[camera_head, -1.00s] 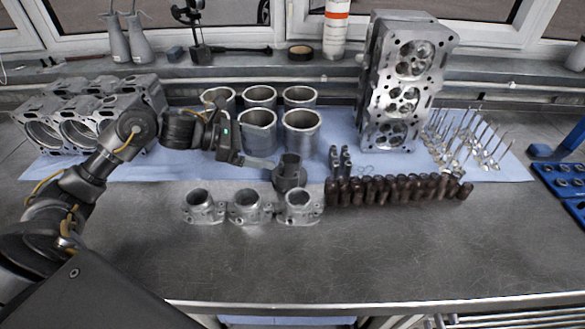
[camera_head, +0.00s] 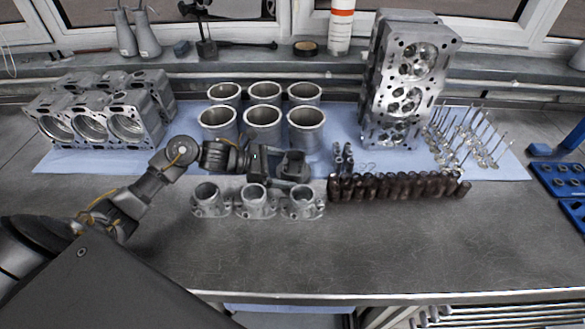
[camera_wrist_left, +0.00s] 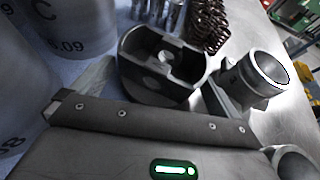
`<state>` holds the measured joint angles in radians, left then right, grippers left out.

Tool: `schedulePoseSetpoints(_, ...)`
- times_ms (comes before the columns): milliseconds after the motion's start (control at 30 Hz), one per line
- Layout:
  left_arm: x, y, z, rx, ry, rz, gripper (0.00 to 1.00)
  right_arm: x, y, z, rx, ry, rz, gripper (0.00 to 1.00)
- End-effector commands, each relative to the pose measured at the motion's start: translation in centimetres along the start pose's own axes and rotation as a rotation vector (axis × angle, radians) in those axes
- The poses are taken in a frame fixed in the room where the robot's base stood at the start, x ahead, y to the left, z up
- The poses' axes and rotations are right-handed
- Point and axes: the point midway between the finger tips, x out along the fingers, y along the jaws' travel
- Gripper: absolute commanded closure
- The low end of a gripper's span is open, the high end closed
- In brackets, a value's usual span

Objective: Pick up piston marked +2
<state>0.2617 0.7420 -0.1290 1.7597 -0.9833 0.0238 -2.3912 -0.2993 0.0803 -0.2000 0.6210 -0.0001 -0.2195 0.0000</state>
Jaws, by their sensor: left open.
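A grey piston (camera_head: 293,164) stands on the front edge of the blue cloth, behind the row of flanged housings. In the left wrist view the piston (camera_wrist_left: 150,55) shows its open hollow side and lies between my two fingers. No +2 mark can be read on it. My left gripper (camera_head: 284,168) is open and low around the piston, reaching in from the left. In the left wrist view one finger of the gripper (camera_wrist_left: 158,88) is on each side of the piston; contact cannot be told. My right gripper is not in view.
Several cylinder liners (camera_head: 264,122) stand behind the piston. Flanged housings (camera_head: 255,201) stand close in front. Dark springs (camera_head: 395,188) line up to the right, with a cylinder head (camera_head: 405,85) behind. An engine block (camera_head: 100,115) is at left. The front bench (camera_head: 330,255) is clear.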

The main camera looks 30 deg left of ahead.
Motion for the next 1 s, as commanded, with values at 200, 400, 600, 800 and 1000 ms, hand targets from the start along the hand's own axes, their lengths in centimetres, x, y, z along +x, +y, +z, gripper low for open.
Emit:
schedulePoseSetpoints(200,2.7,0.0,0.3,0.0,-0.002,-0.001,0.0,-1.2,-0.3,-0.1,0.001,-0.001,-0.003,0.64)
schedulePoseSetpoints(400,3.1,0.0,0.1,0.001,0.001,-0.001,0.0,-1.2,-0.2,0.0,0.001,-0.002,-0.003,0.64)
schedulePoseSetpoints(600,3.1,0.0,0.1,0.001,0.0,-0.001,0.14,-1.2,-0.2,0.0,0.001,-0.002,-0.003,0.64)
schedulePoseSetpoints(800,3.0,0.0,0.1,0.001,0.0,-0.001,0.41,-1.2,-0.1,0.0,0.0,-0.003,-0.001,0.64)
schedulePoseSetpoints(1000,3.0,0.0,0.2,0.002,-0.002,0.0,0.49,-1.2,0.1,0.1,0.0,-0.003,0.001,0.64)
